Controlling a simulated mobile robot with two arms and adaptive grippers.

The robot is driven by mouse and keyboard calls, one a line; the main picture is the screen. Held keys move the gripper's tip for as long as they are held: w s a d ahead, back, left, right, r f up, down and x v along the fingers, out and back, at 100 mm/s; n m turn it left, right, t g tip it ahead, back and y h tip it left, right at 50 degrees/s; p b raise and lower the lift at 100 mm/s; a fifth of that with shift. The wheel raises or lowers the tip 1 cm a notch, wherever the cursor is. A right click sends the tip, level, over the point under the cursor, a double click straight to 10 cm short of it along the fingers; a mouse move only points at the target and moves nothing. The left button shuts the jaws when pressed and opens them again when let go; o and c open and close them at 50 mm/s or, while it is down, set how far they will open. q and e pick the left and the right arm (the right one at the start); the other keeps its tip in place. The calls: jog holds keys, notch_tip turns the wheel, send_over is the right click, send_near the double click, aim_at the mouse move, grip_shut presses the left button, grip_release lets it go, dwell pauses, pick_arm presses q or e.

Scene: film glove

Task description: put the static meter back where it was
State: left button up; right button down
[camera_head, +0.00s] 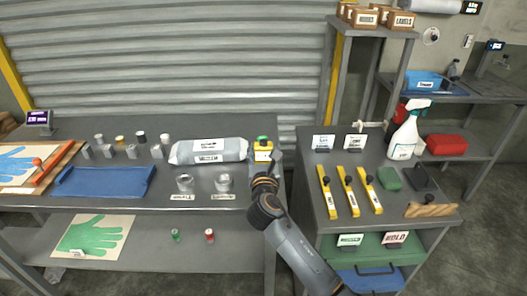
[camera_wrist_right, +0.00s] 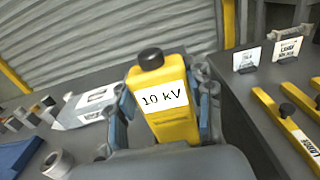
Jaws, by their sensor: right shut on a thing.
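The static meter is a yellow block with a black knob and a white label reading "10 kV" in the right wrist view (camera_wrist_right: 172,120). In the head view the yellow meter (camera_head: 263,155) shows small, at the right end of the long grey table. My right gripper (camera_head: 263,164) is shut on it, with fingers on both sides in the wrist view (camera_wrist_right: 165,100). I cannot tell whether its base touches the table. A small green patch shows at its top in the head view. My left gripper is not in view.
The right cart holds several yellow bars (camera_head: 347,191), a spray bottle (camera_head: 404,140), a green block (camera_head: 389,179) and two sign cards. A gap separates table and cart.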

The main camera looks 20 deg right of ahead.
jog(key=shift+f+b, duration=0.35)
jog(key=shift+f, duration=0.2)
jog(key=shift+c, duration=2.3)
grip_release()
